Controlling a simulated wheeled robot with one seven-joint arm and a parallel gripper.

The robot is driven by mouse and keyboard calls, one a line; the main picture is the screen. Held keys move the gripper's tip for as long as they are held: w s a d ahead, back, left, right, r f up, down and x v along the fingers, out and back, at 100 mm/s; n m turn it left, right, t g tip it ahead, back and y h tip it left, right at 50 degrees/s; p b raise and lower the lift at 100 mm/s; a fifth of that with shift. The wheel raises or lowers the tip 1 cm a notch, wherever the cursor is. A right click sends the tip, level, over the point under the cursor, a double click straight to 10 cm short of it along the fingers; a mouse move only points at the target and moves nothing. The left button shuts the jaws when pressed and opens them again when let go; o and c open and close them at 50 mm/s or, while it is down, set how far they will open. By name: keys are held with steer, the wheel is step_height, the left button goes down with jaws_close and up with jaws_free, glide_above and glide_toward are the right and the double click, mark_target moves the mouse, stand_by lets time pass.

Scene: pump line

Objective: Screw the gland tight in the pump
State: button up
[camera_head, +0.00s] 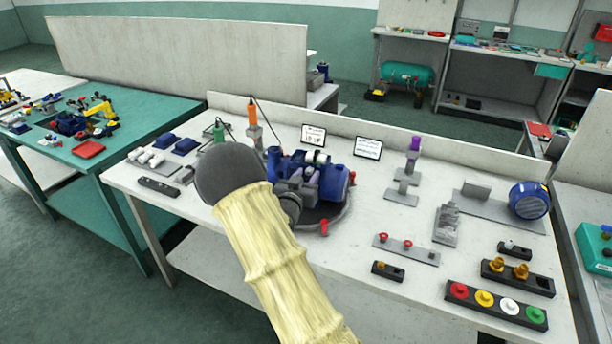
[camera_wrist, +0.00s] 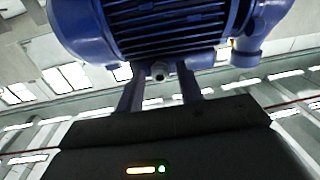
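The blue pump (camera_head: 333,184) stands on a dark round plate near the middle of the bench, partly hidden by my arm. In the wrist view its blue ribbed body (camera_wrist: 165,25) fills the top. Whether the fitting is fully seated cannot be seen. In the head view my arm hides most of the gripper.
Brass fittings (camera_head: 496,264) stand in a black holder at the right. A strip of coloured buttons (camera_head: 497,304) lies at the front right. A grey plate with red knobs (camera_head: 406,250) lies right of the pump. A blue motor (camera_head: 528,200) stands at the far right.

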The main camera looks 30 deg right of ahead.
steer(key=shift+r+n+p, duration=0.2)
steer(key=shift+n+p, duration=0.55)
steer(key=shift+n, duration=0.25)
steer(key=shift+f+n, duration=0.2)
steer(key=shift+n, duration=0.2)
steer(key=shift+r, duration=0.1)
steer(key=shift+r+n+p, duration=0.15)
steer(key=shift+n+p, duration=0.85)
steer(key=shift+n, duration=0.7)
steer(key=shift+f, duration=0.2)
steer(key=shift+c, duration=0.5)
jaws_close()
